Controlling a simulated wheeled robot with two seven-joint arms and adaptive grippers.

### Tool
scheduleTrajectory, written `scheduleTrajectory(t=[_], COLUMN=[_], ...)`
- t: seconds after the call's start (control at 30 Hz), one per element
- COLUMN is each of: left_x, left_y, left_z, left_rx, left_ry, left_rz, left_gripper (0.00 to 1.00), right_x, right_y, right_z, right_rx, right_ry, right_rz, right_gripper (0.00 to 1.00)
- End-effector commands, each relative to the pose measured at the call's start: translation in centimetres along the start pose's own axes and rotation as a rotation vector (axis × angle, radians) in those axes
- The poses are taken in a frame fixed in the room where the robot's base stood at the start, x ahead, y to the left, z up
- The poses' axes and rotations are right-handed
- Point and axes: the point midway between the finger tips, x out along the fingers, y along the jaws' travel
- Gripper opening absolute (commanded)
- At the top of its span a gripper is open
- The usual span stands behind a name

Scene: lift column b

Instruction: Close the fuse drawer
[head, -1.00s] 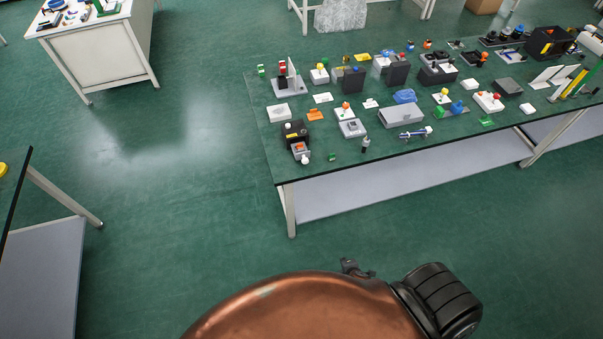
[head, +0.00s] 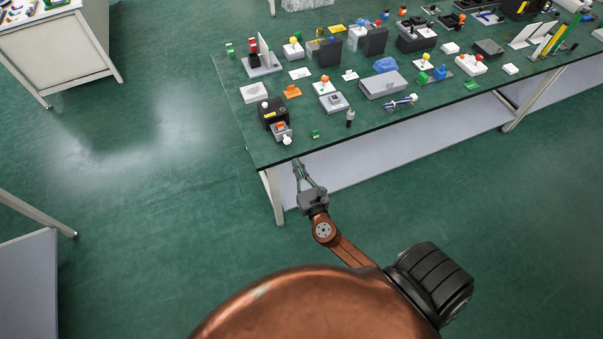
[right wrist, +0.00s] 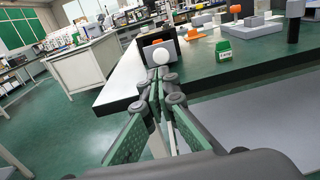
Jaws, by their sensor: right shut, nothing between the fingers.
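The fuse unit is a black box (head: 271,111) near the left front corner of the table. Its grey drawer (head: 279,130) is pulled out toward the table's front edge, with an orange piece in it and a white round knob (head: 287,141) at its front. My right gripper (head: 297,163) is shut and empty, just off the front edge, short of the knob. In the right wrist view the knob (right wrist: 161,57) shows just beyond the closed fingertips (right wrist: 158,82), apparently apart from them, with the black box (right wrist: 170,38) behind. My left gripper is not in view.
A small green block (head: 315,134) and a dark upright cylinder (head: 350,118) stand right of the drawer. The green tabletop (head: 240,135) is bare left of the box. Several other devices crowd the table behind and to the right.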

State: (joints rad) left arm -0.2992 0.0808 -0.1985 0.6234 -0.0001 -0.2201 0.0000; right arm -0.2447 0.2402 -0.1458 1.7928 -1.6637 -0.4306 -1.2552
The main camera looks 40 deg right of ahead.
Motion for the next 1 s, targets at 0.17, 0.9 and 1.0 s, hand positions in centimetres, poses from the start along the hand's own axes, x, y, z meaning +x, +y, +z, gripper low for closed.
scheduleTrajectory(t=[0.17,0.9,1.0], left_x=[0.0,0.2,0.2], left_y=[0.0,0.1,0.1], left_z=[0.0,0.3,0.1], left_rx=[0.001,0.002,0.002], left_ry=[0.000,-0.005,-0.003], left_rz=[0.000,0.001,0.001], left_gripper=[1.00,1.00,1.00], right_x=[3.8,7.9,8.4], right_y=[0.1,-0.1,-1.0], right_z=[0.0,-0.1,-0.1], right_rx=[0.002,0.002,0.001], right_ry=[0.000,0.002,0.002], right_rz=[0.000,-0.001,-0.014], right_gripper=[0.00,0.00,0.00])
